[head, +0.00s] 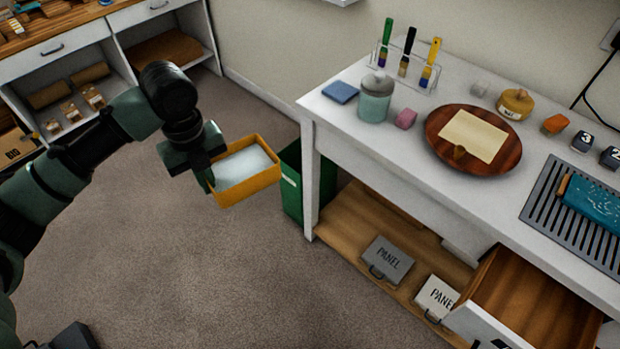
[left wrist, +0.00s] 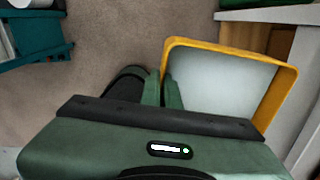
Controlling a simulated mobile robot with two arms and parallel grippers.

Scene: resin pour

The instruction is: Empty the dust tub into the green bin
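The dust tub is an orange, open-topped box (head: 243,195) with pale whitish dust inside. My left gripper (head: 207,180) holds it by its left wall, above the floor and roughly level. In the left wrist view the tub (left wrist: 286,90) is right of centre, and the gripper (left wrist: 160,92) has its fingers at the tub's left wall. The green bin (head: 291,185) stands on the floor just right of the tub, against the left end of the white table. The tub partly covers the bin in the head view. My right gripper is not in view.
The white table (head: 375,150) carries a round wooden board (head: 510,160), jars and brushes. Its lower shelf (head: 350,220) holds panel boxes, and a drawer (head: 530,300) stands open at the right. Carpet (head: 190,270) is clear in front. Shelving stands at the upper left.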

